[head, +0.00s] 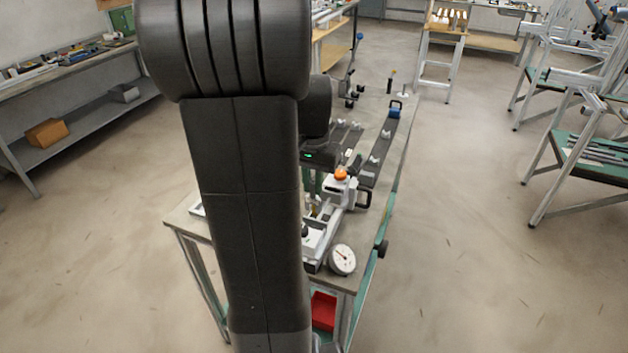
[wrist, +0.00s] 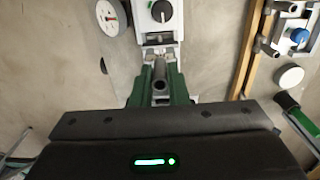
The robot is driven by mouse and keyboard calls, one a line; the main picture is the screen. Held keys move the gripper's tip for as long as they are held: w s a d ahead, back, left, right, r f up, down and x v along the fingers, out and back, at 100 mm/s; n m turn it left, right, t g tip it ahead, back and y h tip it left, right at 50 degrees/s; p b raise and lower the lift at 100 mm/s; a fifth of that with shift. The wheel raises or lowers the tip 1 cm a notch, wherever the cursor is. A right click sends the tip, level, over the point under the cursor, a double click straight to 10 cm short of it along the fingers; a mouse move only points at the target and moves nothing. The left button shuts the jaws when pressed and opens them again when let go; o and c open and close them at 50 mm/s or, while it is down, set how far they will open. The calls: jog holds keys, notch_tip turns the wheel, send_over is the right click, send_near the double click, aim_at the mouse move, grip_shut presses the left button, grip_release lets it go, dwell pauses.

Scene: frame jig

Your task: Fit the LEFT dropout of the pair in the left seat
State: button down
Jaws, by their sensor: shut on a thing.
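My gripper (wrist: 158,95) shows in the wrist view, with its dark body along the bottom edge and green fingers reaching up. It is shut on a grey metal piece with a tube-like end, which I take to be the dropout (wrist: 160,72). The piece points at a pale jig block with a dark round knob (wrist: 162,11); I cannot tell whether they touch. In the head view my gripper (head: 314,182) is over the jig table, partly behind my arm, and the held piece is not clear. I cannot pick out the left seat for certain.
A dial gauge (head: 342,259) stands at the table's near end. A pale block with an orange knob (head: 340,175) is close right of my gripper. A dark rail (head: 380,150) runs to the back. A red bin (head: 323,310) sits below.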

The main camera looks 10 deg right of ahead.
aim_at(313, 203)
jog(key=shift+f+b, duration=2.95)
jog(key=shift+f, duration=0.8)
jog(key=c, duration=1.3)
grip_release()
jog(key=shift+c, duration=0.2)
jog(key=shift+r, duration=0.1)
notch_tip(313, 203, up, 14)
jog(key=shift+f, duration=0.15)
jog(key=shift+f, duration=0.1)
